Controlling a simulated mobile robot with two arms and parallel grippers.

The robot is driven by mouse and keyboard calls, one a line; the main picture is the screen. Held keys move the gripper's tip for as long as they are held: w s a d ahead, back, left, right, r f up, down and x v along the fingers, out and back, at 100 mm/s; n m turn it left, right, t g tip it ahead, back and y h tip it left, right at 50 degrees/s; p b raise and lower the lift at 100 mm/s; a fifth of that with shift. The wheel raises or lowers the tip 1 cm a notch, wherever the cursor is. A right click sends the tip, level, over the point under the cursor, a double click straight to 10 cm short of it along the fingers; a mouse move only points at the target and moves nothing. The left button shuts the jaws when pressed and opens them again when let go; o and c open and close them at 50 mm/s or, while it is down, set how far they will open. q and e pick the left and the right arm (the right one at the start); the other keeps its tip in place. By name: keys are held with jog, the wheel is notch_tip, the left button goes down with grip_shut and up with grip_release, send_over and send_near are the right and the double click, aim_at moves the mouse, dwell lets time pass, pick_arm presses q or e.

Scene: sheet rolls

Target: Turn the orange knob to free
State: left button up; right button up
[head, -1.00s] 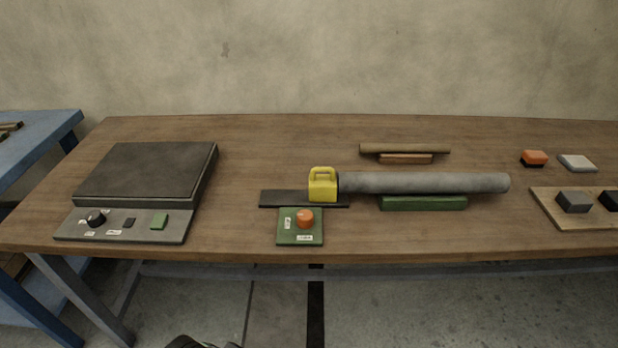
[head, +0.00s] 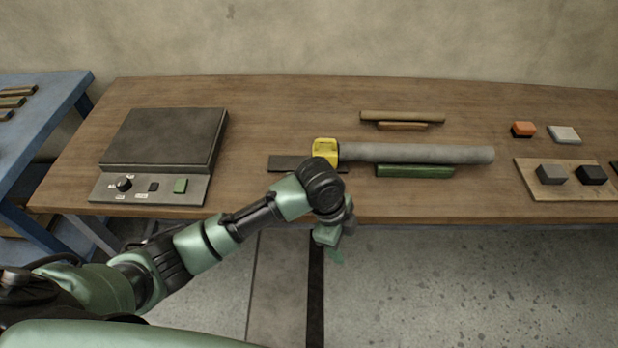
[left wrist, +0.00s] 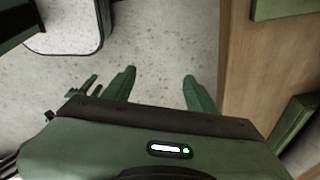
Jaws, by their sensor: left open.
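The orange knob and its small green panel are hidden in the head view now behind my left wrist; earlier they show at the table's front edge, below the yellow block. The yellow block (head: 325,147) with a handle sits at the left end of the grey roll (head: 420,153). My left gripper (head: 333,250) hangs in front of the table edge, pointing down, apart from the tabletop. In the left wrist view its two fingers (left wrist: 158,86) are spread over bare floor with nothing between them. My right gripper is not in view.
A green block (head: 415,171) lies under the roll. A black strip (head: 286,163) lies left of it. A grey device (head: 160,140) with a black knob (head: 124,184) stands at left. A board (head: 565,188) with dark blocks is at right. Green parts (left wrist: 297,125) edge the wrist view.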

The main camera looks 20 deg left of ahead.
pick_arm(q)
jog(key=w+a+r+m+y, duration=0.1)
jog(key=w+a+r, duration=0.1)
jog(key=w+a, duration=0.2)
jog(key=w+a+r+m+y, duration=0.1)
jog(key=w+a+r+m, duration=0.1)
jog(key=w+a+r, duration=0.1)
jog(key=w+a+r+m+y, duration=0.1)
jog(key=w+a+r, duration=0.2)
jog(key=w+a, duration=0.2)
jog(key=shift+w+a+r+g, duration=0.1)
jog(key=shift+w+g, duration=0.05)
jog(key=shift+w, duration=0.35)
jog(key=shift+w+a+r+g, duration=0.1)
jog(key=shift+w+g, duration=0.05)
jog(key=shift+w, duration=0.3)
jog(key=shift+w+a+m, duration=0.15)
jog(key=shift+w+m, duration=0.05)
jog(key=shift+m, duration=0.1)
notch_tip(320, 180, down, 7)
jog(key=shift+f+p, duration=0.15)
jog(key=shift+p, duration=0.25)
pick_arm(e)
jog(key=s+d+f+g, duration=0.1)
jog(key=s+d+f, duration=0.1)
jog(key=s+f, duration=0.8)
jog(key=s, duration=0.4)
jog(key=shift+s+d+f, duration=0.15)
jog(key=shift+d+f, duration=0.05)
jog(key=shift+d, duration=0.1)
